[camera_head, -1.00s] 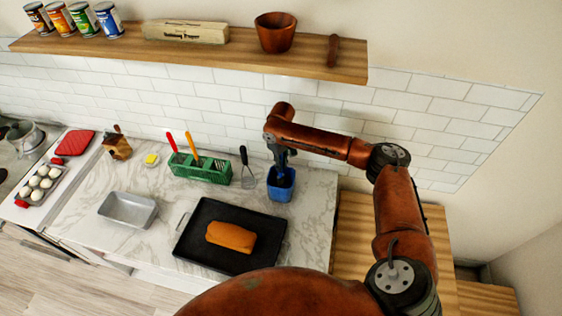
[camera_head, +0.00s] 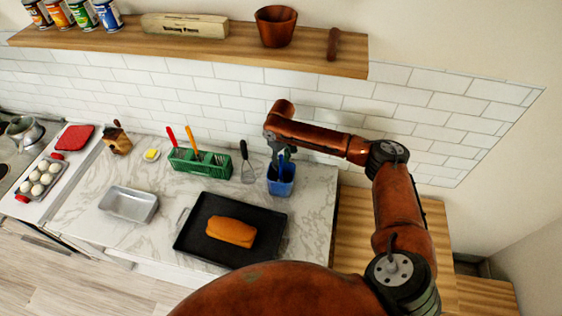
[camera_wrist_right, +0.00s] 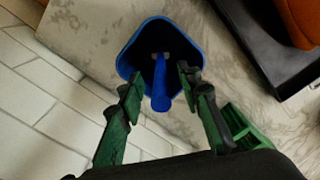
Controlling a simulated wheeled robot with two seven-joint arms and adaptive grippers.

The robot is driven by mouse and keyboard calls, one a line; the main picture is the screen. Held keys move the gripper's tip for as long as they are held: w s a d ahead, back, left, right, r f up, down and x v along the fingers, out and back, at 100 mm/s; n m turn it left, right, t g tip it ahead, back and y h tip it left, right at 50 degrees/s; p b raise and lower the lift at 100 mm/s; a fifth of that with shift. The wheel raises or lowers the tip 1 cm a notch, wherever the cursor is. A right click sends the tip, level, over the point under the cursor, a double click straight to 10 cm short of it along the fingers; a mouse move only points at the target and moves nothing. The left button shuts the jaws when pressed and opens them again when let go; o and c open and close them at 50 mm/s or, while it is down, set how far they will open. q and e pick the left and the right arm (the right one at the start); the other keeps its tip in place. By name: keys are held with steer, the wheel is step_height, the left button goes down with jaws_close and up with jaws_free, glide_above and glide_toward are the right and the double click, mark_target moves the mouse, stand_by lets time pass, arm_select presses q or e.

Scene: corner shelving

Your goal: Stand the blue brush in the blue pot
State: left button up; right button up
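The blue pot (camera_head: 281,187) stands on the marble counter near its right back end; it also shows in the right wrist view (camera_wrist_right: 128,62). The blue brush (camera_wrist_right: 159,84) is inside the pot, its handle rising out of the opening toward my gripper; its lower end is dark and hard to make out. My right gripper (camera_wrist_right: 160,88) is just above the pot's mouth, with its green fingers spread apart, one on each side of the brush handle, with gaps showing. In the head view the right gripper (camera_head: 281,155) points down over the pot. My left gripper is not in view.
A whisk (camera_head: 247,168) and a green caddy (camera_head: 200,168) with utensils stand left of the pot. A black tray (camera_head: 190,243) with a loaf (camera_head: 231,231) lies in front. A wall shelf (camera_head: 215,47) with a brown pot (camera_head: 276,27) runs above the arm.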

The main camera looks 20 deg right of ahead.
step_height(320, 180, up, 12)
stand_by(0.6)
stand_by(0.9)
